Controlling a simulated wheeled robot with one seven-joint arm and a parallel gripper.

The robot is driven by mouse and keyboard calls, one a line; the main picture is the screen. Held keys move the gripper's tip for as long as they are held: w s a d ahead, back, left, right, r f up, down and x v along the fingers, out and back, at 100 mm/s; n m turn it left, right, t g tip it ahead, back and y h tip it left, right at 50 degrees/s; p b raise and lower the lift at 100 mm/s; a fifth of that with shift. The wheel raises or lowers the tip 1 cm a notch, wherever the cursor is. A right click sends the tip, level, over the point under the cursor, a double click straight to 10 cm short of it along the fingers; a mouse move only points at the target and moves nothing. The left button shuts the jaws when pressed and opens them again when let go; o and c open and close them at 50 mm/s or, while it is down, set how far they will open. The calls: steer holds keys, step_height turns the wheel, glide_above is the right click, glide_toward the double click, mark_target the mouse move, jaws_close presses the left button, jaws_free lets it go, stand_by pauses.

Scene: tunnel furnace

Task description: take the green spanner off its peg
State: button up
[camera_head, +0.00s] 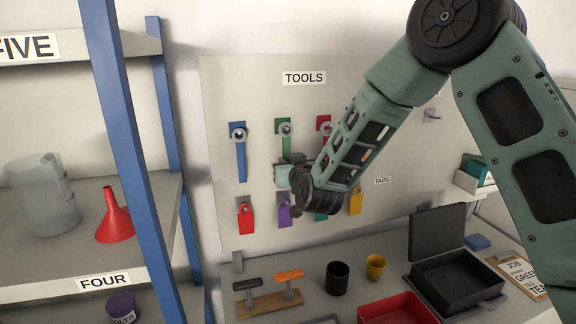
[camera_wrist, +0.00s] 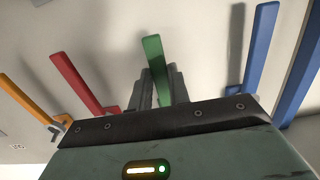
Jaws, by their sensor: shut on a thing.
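The green spanner (camera_head: 284,128) hangs on the tool board, its ring end showing at its peg, level with its neighbours. My gripper (camera_head: 288,162) is at the board just below that ring, covering the lower handle. In the wrist view the green handle (camera_wrist: 153,62) stands between the two fingers of my gripper (camera_wrist: 162,88), which are shut on it. I cannot tell whether the ring has shifted along the peg. A blue spanner (camera_head: 240,158) hangs to the left and a red spanner (camera_head: 324,126) to the right.
The wrist view shows the red (camera_wrist: 84,82), yellow (camera_wrist: 28,102) and blue (camera_wrist: 262,48) spanners close by. Coloured tags, such as a purple one (camera_head: 284,218), hang below. A blue shelf post (camera_head: 165,140) stands left. Cups, a black box and a red tray (camera_head: 425,312) occupy the bench.

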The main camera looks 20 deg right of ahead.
steer(key=shift+s+r+b, duration=0.15)
steer(key=shift+s+b, duration=0.05)
steer(key=shift+s, duration=0.5)
steer(key=shift+s+r+b, duration=0.15)
steer(key=shift+s+b, duration=0.05)
steer(key=shift+s, duration=0.5)
steer(key=s+b, duration=0.2)
steer(key=s, duration=0.5)
